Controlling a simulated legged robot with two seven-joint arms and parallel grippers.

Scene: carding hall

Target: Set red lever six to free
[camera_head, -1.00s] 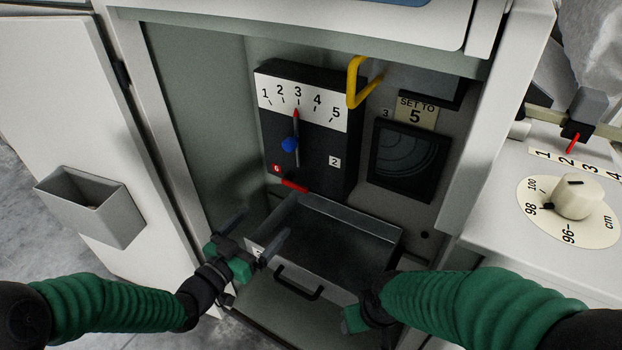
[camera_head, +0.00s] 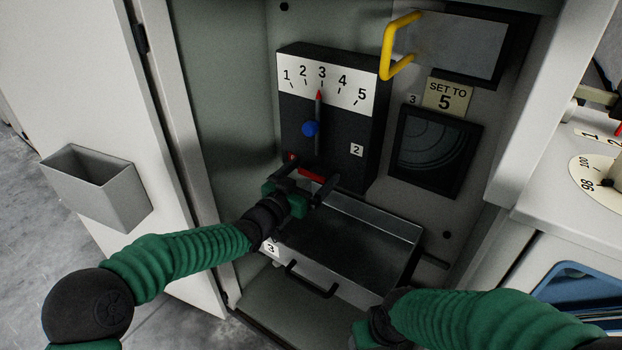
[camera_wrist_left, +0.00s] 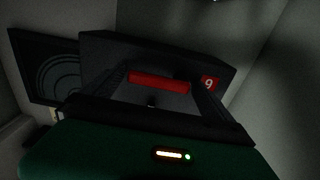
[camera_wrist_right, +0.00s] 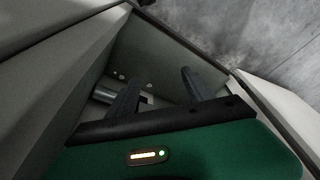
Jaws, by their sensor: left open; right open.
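Red lever six (camera_head: 312,175) is a short red bar at the lower edge of the black dial box (camera_head: 340,135). In the left wrist view the red lever (camera_wrist_left: 160,83) lies crosswise beside its red number plate (camera_wrist_left: 210,84), which appears upside down. My left gripper (camera_head: 306,176) is open, with its fingers on either side of the lever, partly covering the number plate; I cannot tell whether they touch it. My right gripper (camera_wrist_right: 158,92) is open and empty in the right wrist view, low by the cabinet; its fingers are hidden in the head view.
An open metal drawer (camera_head: 345,232) with a black handle sits just below the lever. A yellow handle (camera_head: 388,45) sticks out at upper right. A blue knob (camera_head: 310,129) with a red pointer stands at 3. The cabinet door (camera_head: 95,100) with a grey bin (camera_head: 98,187) hangs open at left.

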